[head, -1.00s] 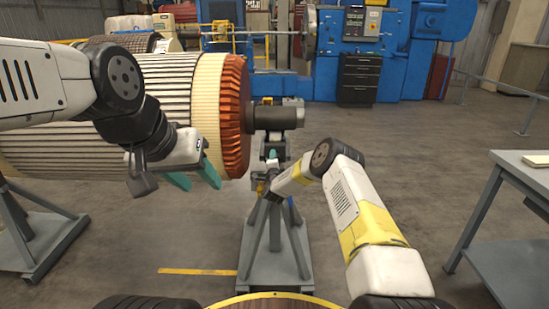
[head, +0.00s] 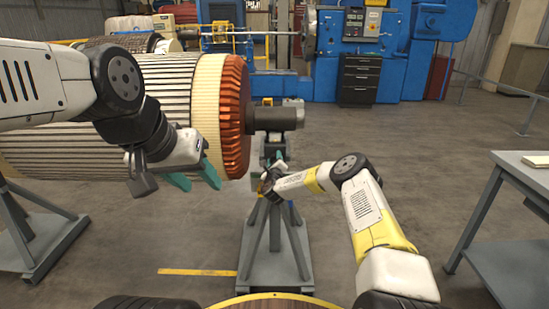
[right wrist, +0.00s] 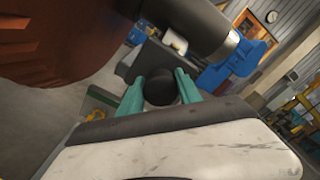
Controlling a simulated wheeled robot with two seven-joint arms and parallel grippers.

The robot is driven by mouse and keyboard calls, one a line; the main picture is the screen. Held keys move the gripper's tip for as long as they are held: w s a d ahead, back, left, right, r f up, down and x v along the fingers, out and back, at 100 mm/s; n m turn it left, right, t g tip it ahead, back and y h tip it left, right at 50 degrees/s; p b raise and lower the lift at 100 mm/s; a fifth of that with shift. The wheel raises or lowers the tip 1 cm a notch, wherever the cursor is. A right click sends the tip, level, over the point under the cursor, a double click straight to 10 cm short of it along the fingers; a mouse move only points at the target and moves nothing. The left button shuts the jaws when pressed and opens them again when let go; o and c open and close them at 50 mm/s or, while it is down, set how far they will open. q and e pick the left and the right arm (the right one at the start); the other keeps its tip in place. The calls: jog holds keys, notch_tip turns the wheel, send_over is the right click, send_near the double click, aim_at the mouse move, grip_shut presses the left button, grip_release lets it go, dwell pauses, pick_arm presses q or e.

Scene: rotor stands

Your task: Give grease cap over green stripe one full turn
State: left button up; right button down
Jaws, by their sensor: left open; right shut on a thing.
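A dark round cap (right wrist: 160,88) sits between the two teal fingers of my right gripper (right wrist: 158,86) in the right wrist view, and the gripper is shut on it. In the head view my right gripper (head: 279,160) is at the top of the rotor stand (head: 275,262), just below the shaft, and the cap is hidden there. A green strip (right wrist: 101,96) shows left of the fingers in the right wrist view; I cannot tell whether it is the cap's stripe. My left gripper (head: 197,179) is open and empty in front of the rotor.
The large rotor (head: 140,110) with its copper end ring (head: 236,115) lies across the stands, its shaft (head: 275,117) just above my right gripper. A grey table (head: 520,175) stands at the right. The floor between the stand and table is clear.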

jog(key=m, duration=0.4)
jog(key=shift+s+f, duration=0.1)
jog(key=shift+f, duration=0.05)
jog(key=shift+m, duration=1.9)
jog(key=c, duration=0.8)
grip_release()
jog(key=shift+r, duration=0.2)
jog(key=shift+d, duration=0.1)
jog(key=s, duration=0.7)
jog(key=shift+s, duration=0.35)
